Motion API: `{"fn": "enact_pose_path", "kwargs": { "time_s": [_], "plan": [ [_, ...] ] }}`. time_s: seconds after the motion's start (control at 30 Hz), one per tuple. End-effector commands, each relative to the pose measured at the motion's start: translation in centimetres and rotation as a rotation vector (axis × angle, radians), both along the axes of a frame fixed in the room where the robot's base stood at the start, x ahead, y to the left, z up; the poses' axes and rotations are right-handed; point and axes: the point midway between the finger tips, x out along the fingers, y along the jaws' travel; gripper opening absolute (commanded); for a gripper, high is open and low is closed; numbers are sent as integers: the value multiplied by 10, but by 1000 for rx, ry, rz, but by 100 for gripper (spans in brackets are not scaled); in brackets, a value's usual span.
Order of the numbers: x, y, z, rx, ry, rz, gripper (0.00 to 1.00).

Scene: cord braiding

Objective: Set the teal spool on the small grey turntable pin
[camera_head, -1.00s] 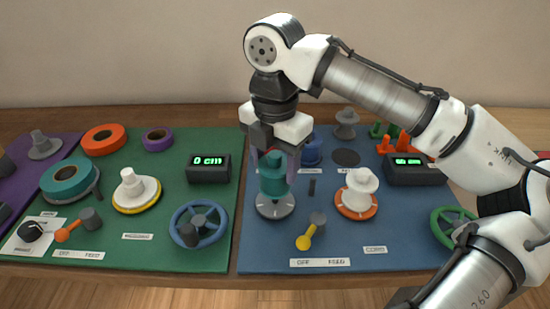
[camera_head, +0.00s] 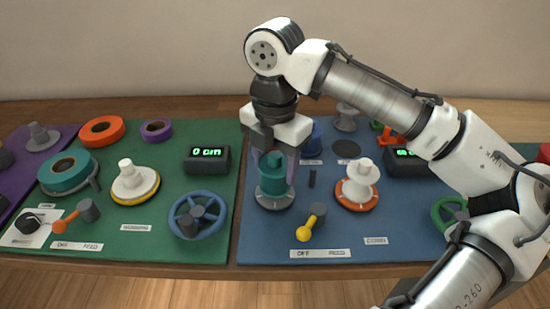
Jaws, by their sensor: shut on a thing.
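The teal spool (camera_head: 272,182) stands upright over the small grey turntable (camera_head: 274,200) on the blue mat. Its base is at the turntable's top face; I cannot tell whether it rests fully on it. The pin is hidden by the spool. My gripper (camera_head: 276,164) is shut on the teal spool from above, with a finger on each side of its upper part.
A white spool on an orange-rimmed turntable (camera_head: 357,202) stands close on the right. A yellow-knobbed lever (camera_head: 304,233) is in front, and a blue spool (camera_head: 313,140) stands behind. A blue handwheel (camera_head: 198,216) and a counter (camera_head: 208,160) are on the green mat (camera_head: 150,250).

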Motion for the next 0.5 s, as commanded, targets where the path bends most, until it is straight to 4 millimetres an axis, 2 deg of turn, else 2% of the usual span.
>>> {"fn": "enact_pose_path", "kwargs": {
  "time_s": [0.5],
  "plan": [
    [0, 0, -8, 1, -1, 1, 35]
  ]
}}
